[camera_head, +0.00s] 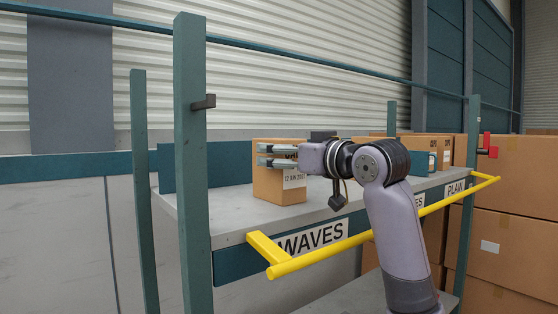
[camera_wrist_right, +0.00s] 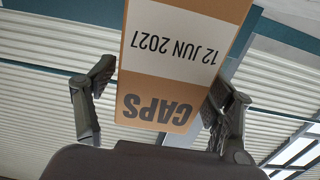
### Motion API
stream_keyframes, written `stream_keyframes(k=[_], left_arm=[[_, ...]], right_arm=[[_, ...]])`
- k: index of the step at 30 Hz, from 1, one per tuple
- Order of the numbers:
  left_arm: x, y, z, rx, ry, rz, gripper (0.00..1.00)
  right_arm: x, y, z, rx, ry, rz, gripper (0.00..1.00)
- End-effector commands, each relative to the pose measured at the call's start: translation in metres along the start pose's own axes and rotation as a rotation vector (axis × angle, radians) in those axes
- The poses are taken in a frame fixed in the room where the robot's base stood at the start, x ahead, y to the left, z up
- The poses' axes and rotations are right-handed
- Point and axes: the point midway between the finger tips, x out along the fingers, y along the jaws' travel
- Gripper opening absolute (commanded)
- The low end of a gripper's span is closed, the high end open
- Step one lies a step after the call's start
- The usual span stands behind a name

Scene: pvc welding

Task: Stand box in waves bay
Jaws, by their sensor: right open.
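A brown cardboard box (camera_head: 268,187) with a white date label stands upright on the grey shelf (camera_head: 225,212), in the bay above the WAVES sign (camera_head: 312,237). My right gripper (camera_head: 264,155) reaches in from the right at the upper part of the box, its fingers lying across it. In the right wrist view the box (camera_wrist_right: 183,75) shows "CAPS" and "12 JUN 2027" upside down. It stands between the two spread fingers of my right gripper (camera_wrist_right: 160,88), with a gap on each side. My left gripper is out of view.
A yellow rail (camera_head: 340,245) runs along the shelf front. A green post (camera_head: 190,150) stands left of the bay. Other boxes (camera_head: 425,146) stand farther right, partly behind my arm, near the PLAIN sign (camera_head: 454,189). Large stacked cartons (camera_head: 515,200) fill the right side.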

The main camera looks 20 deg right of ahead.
Motion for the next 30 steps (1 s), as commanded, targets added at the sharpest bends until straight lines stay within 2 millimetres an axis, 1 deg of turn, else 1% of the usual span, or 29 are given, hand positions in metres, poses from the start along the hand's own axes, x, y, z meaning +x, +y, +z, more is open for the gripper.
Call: stream_keyframes(k=[1,3,9,13,18,30], left_arm=[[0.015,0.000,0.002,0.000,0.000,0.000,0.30],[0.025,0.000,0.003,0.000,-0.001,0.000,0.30],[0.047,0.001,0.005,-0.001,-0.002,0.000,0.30],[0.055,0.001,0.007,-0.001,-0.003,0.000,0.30],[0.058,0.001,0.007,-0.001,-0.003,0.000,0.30],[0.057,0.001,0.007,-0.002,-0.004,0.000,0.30]], right_arm=[[-0.012,0.001,0.006,-0.002,0.005,0.002,0.76],[-0.028,0.001,0.007,-0.004,0.006,0.003,0.76],[-0.070,0.001,0.005,-0.002,0.005,0.002,0.76],[-0.087,0.001,0.003,-0.001,0.003,0.001,0.76],[-0.098,0.000,0.002,0.001,0.000,0.000,0.76],[-0.098,0.000,0.001,0.001,0.000,0.000,0.76]])
